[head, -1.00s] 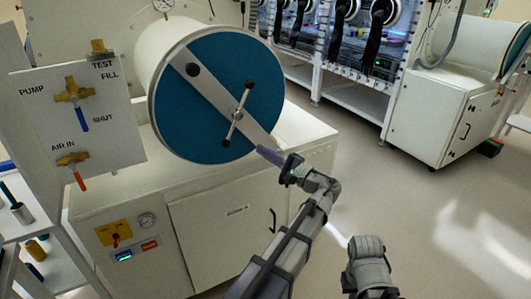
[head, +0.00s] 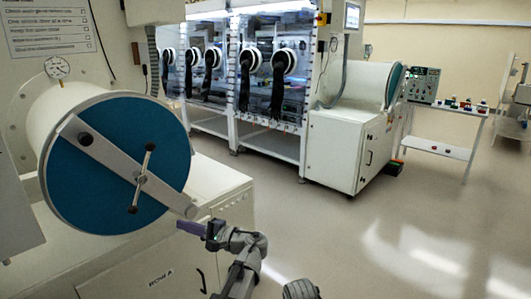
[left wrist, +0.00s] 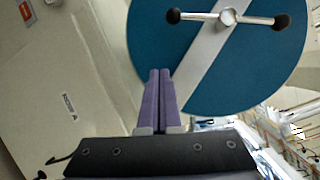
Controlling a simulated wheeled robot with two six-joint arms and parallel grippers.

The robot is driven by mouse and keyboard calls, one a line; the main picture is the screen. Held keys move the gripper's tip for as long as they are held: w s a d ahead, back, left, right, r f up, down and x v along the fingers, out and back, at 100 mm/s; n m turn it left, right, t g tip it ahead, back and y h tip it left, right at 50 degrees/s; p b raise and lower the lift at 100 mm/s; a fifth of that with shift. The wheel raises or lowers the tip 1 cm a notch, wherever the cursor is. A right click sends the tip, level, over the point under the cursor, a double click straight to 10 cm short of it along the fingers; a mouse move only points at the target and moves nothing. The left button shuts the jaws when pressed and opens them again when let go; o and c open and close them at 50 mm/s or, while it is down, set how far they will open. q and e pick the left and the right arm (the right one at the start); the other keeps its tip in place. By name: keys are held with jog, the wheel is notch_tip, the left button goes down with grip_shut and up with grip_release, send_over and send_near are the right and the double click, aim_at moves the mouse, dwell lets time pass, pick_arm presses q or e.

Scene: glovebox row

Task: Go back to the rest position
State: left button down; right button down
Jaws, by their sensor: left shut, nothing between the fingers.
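My left gripper (head: 190,228), with purple fingers, is in front of the lower right edge of the round blue door (head: 90,190) of the antechamber. In the left wrist view its fingers (left wrist: 158,75) lie side by side, shut and empty, with the blue door (left wrist: 165,30) beyond them. The door's grey bar (head: 105,160) runs diagonally across it. The T-handle (head: 143,178) sits on the bar, apart from my fingers. Part of my other arm shows at the bottom edge of the head view; its gripper is not visible.
The white cabinet (head: 225,190) under the antechamber is close to my left arm. A glovebox (head: 270,60) with black gloves stands at the back, with another white cabinet (head: 340,150) at its right end. A side table (head: 440,148) is farther right. The floor (head: 350,240) at right is open.

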pick_arm(q)
jog(key=s+d+f+n+g+h+p, duration=0.2)
jog(key=s+d+f+h+p, duration=0.3)
jog(key=s+d+f+h, duration=0.4)
jog(key=s+d+f+n+g+h+p, duration=0.1)
jog(key=s+d+f+g+h+p, duration=0.1)
jog(key=s+d+h, duration=0.5)
jog(key=s+d+f+p, duration=0.1)
jog(key=s+d, duration=0.3)
jog(key=d, duration=0.2)
jog(key=shift+s+d+f+g+p, duration=0.25)
jog(key=shift+d+f+g+p, duration=0.05)
jog(key=shift+d+f+p, duration=0.1)
